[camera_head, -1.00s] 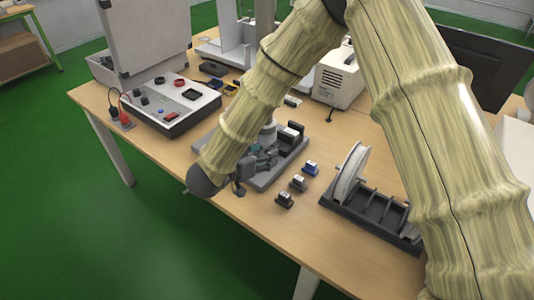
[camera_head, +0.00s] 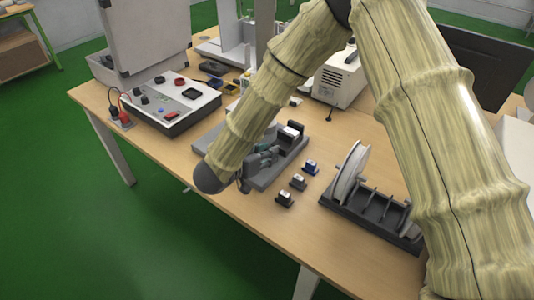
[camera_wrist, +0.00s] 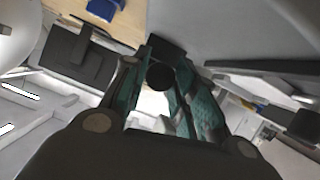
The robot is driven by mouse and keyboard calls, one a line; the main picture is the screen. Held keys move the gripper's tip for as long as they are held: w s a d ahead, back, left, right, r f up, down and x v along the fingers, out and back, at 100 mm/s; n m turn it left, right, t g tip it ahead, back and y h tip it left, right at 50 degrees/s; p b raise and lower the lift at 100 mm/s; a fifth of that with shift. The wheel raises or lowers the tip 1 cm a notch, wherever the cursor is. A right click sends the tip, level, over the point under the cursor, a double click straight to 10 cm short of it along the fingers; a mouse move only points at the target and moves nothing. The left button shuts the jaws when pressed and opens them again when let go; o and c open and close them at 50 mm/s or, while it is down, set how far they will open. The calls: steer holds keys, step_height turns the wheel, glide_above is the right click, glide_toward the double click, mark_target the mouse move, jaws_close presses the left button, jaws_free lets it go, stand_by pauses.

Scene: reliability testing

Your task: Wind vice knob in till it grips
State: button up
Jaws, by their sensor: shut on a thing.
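The vice stands on a grey base plate (camera_head: 262,182) near the table's front edge in the head view. A dark block (camera_head: 289,138) with a small white-topped piece sits at its far end. My gripper (camera_head: 264,158) is low over the near side of the plate, partly hidden by my forearm. In the wrist view, my gripper (camera_wrist: 162,76) has its teal fingers on either side of a round black knob (camera_wrist: 160,78) and is shut on it. The exact finger contact and the gap at the vice jaws are too small to tell.
A black rack (camera_head: 372,213) with a white reel (camera_head: 349,172) is further right. A control box (camera_head: 172,105) stands left. The table front between is bare.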

steer(key=shift+s+d+m+t+y, duration=0.1)
steer(key=shift+m+t+y, duration=0.5)
steer(key=shift+m, duration=0.4)
steer(key=shift+f+m+t+y+b, duration=0.25)
steer(key=shift+m+t+y+b, duration=0.15)
steer(key=shift+m+y+b, duration=0.5)
steer(key=m+b, duration=0.1)
steer(key=m+t+b, duration=0.1)
steer(key=m, duration=0.1)
steer(key=shift+s+d+f+y+b, duration=0.1)
steer(key=shift+f+y+b, duration=0.05)
steer(key=shift+y+b, duration=0.2)
steer(key=shift+m+t+y+b, duration=0.25)
steer(key=shift+m+t+b, duration=0.65)
steer(key=shift+m+b, duration=0.6)
steer(key=o, duration=1)
steer(key=shift+r, duration=0.2)
steer(key=shift+s, duration=0.1)
